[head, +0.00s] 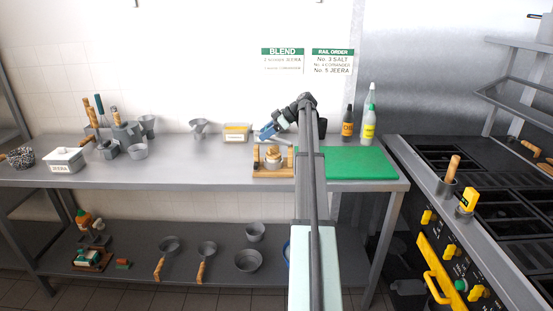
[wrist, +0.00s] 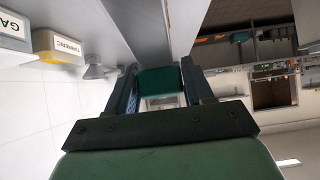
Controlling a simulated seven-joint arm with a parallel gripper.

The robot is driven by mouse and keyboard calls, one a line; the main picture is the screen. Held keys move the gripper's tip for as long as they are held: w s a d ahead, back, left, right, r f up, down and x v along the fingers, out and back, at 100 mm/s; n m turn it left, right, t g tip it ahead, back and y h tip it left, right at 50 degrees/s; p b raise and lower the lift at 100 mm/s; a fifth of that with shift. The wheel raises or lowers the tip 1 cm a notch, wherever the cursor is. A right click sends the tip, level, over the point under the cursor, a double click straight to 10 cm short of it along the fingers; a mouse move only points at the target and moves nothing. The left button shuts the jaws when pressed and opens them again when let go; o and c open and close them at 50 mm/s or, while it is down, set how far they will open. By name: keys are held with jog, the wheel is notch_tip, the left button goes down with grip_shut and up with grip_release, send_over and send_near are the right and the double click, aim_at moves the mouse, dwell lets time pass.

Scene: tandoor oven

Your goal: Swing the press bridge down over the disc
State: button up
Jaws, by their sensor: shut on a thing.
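The wooden press (head: 272,172) stands on the counter, left of the green board. A pale round piece, seemingly the disc (head: 273,154), sits between its short wooden posts. My gripper (head: 266,132) reaches down above the back of the press, with bluish fingers pointing left and down. In the wrist view my gripper (wrist: 160,88) is shut on a dark green block (wrist: 161,79), which seems to be the grip of the raised press bridge. The rest of the bridge is hard to make out, and my arm covers the right side of the press in the head view.
A labelled yellow-and-white tub (head: 237,133) and a grey funnel (head: 199,129) stand to the left behind the press. The green board (head: 360,163) lies to the right, with bottles (head: 368,125) behind it. The counter front left of the press is clear.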

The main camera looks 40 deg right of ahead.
jog(key=shift+w+a+f, duration=0.1)
jog(key=shift+f, duration=0.1)
jog(key=shift+w+a+f, duration=0.25)
jog(key=shift+w+f, duration=0.05)
jog(key=shift+f, duration=0.4)
jog(key=shift+w+a+f, duration=0.1)
jog(key=shift+a+f, duration=0.05)
jog(key=shift+f, duration=0.55)
jog(key=o, duration=0.8)
